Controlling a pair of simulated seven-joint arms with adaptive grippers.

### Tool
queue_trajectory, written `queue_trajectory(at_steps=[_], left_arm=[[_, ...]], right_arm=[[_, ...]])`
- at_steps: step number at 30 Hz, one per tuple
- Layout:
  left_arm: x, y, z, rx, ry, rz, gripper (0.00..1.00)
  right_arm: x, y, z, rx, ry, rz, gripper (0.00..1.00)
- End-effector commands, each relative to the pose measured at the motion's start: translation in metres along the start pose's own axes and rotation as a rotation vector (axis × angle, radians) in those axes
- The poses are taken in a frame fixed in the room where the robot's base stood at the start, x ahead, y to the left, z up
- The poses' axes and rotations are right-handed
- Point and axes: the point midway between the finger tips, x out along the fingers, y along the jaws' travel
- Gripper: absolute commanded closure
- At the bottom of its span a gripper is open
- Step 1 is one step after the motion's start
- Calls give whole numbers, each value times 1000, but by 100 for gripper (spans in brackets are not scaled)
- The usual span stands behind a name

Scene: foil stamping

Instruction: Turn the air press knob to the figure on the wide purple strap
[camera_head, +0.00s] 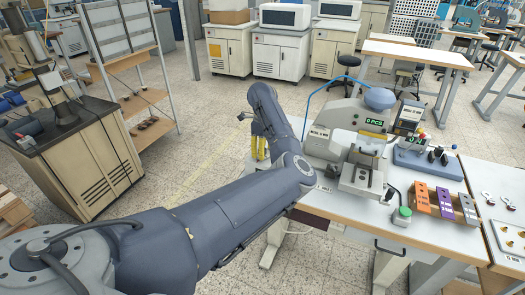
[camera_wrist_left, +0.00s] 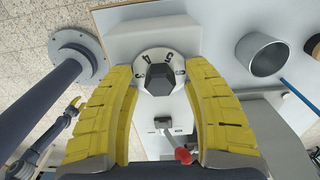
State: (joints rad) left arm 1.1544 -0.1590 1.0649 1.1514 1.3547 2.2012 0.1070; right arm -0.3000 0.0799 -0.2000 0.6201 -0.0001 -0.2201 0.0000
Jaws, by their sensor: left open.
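In the left wrist view a dark faceted knob (camera_wrist_left: 159,79) sits on a round white dial (camera_wrist_left: 146,60) with black figures around its upper edge, seemingly 3 to 6. Its pointer setting cannot be told. My left gripper (camera_wrist_left: 163,92) has its yellow fingers spread on either side of the knob, with gaps; it also shows in the head view (camera_head: 259,148), partly behind my arm, left of the grey press (camera_head: 322,148). The purple strap (camera_head: 445,203) lies between an orange one (camera_head: 422,197) and a grey one (camera_head: 467,209); its figure is too small to read. My right gripper is out of view.
A red-tipped lever (camera_wrist_left: 183,155) lies just below the knob in the left wrist view. An open grey cylinder (camera_wrist_left: 263,56) and a blue hose (camera_wrist_left: 298,94) are at right.

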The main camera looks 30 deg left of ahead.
Motion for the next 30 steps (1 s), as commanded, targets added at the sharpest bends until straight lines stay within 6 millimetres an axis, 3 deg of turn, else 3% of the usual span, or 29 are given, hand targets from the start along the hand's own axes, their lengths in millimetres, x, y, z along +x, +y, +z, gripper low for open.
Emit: queue_trajectory(at_steps=[8,24,30], left_arm=[[-7,-1,0,0,0,-2,51],[-91,-1,0,0,0,-3,51],[-112,0,0,1,0,-1,51]], right_arm=[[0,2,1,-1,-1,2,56],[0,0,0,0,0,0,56],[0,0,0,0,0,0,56]])
